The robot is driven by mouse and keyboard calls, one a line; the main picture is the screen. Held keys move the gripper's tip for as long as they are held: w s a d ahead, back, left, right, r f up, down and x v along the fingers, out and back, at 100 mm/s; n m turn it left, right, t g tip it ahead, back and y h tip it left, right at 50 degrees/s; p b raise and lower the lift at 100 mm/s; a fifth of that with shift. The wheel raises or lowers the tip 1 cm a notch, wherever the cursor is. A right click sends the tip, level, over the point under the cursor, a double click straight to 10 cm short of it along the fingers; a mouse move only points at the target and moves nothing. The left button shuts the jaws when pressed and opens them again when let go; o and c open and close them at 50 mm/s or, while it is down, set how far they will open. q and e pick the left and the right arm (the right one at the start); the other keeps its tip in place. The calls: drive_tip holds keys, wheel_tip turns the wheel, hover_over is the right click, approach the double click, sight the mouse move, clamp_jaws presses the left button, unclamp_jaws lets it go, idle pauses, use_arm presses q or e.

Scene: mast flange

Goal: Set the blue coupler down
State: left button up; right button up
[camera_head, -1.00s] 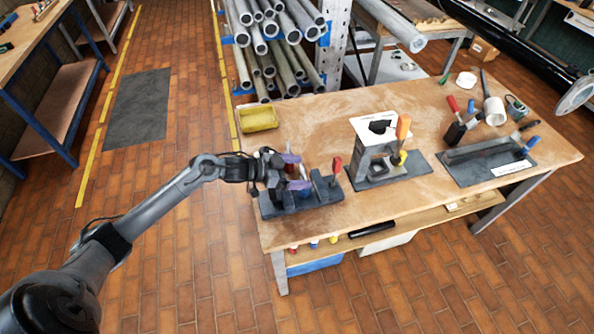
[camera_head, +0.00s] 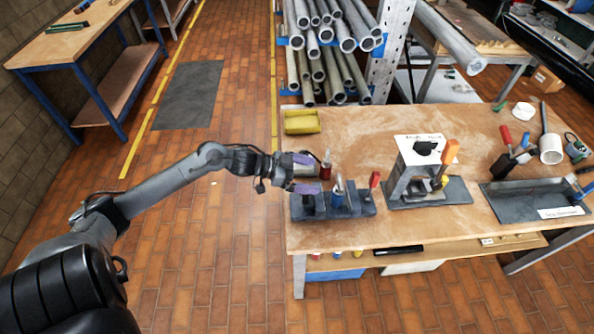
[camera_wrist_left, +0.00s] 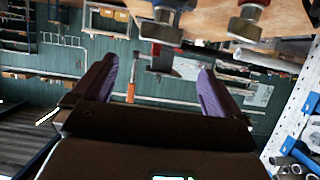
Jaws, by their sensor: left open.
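The blue coupler (camera_head: 337,191) stands upright in the dark fixture block (camera_head: 352,208) near the table's front left corner. My left gripper (camera_head: 311,174) is open and empty, with purple fingertips, just left of the couplers and apart from the blue one. In the left wrist view, the metal ends of the blue coupler (camera_wrist_left: 161,29) and the red coupler (camera_wrist_left: 249,23) show at the top edge, beyond the open jaws (camera_wrist_left: 158,75). My right gripper is not in view.
A yellow tray (camera_head: 302,122) lies at the back left of the table. A stand with a white top (camera_head: 418,150) and a dark tray (camera_head: 535,200) lie further right. The table's middle back is clear.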

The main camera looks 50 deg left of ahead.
use_arm(q)
drive_tip(key=shift+v, duration=1.65)
